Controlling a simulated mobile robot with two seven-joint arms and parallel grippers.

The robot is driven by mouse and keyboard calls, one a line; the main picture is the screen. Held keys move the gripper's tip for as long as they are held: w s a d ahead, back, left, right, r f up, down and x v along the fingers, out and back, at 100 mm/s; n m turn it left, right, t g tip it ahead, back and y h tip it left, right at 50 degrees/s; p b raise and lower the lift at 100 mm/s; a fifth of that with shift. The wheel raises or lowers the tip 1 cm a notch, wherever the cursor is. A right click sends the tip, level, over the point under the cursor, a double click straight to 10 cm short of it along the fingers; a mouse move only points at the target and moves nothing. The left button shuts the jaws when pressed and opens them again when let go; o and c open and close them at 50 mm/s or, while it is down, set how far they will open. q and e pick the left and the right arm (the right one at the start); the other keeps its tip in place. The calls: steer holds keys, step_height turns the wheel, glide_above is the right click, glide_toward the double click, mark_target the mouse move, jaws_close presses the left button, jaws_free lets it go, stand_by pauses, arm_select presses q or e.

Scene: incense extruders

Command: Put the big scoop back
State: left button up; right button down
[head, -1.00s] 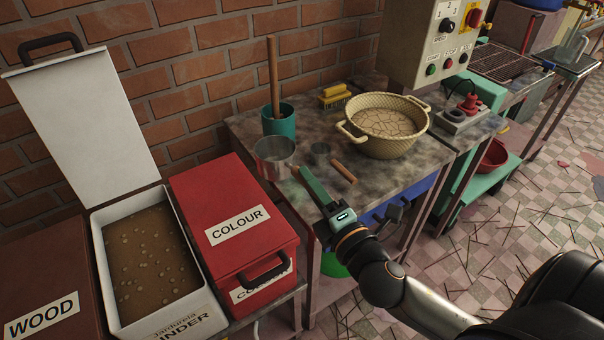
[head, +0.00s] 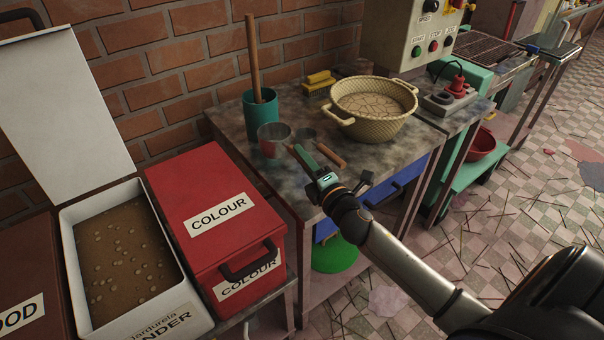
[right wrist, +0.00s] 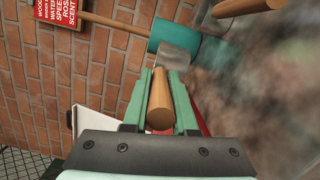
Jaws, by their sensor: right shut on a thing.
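The big scoop (head: 272,138) is a metal cup with a wooden handle. In the head view it is at the table's near left part, in front of a teal pot (head: 262,112). My right gripper (head: 303,157) is shut on its handle. In the right wrist view the handle (right wrist: 160,103) runs between the two green fingers (right wrist: 159,90), with the metal cup (right wrist: 178,60) beyond them. I cannot tell whether the cup touches the table. A smaller scoop (head: 306,136) with a wooden handle lies just to the right. My left gripper is not in view.
The teal pot holds a tall wooden stick (head: 252,60). A woven basket (head: 373,112) stands on the table (head: 232,125) to the right. A red COLOUR box (head: 205,195) and an open bin of brown powder (head: 125,250) stand at the left. A yellow brush (head: 318,84) lies at the back.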

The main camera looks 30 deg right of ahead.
steer(key=shift+w+d+f, duration=0.15)
steer(key=shift+w+f, duration=0.2)
steer(key=shift+f, duration=0.1)
steer(key=f+b, duration=0.2)
steer(key=f, duration=0.1)
steer(key=shift+w+f, duration=0.2)
steer(key=shift+d+f, duration=0.1)
steer(key=shift+f, duration=0.15)
steer(key=c, duration=0.7)
jaws_free()
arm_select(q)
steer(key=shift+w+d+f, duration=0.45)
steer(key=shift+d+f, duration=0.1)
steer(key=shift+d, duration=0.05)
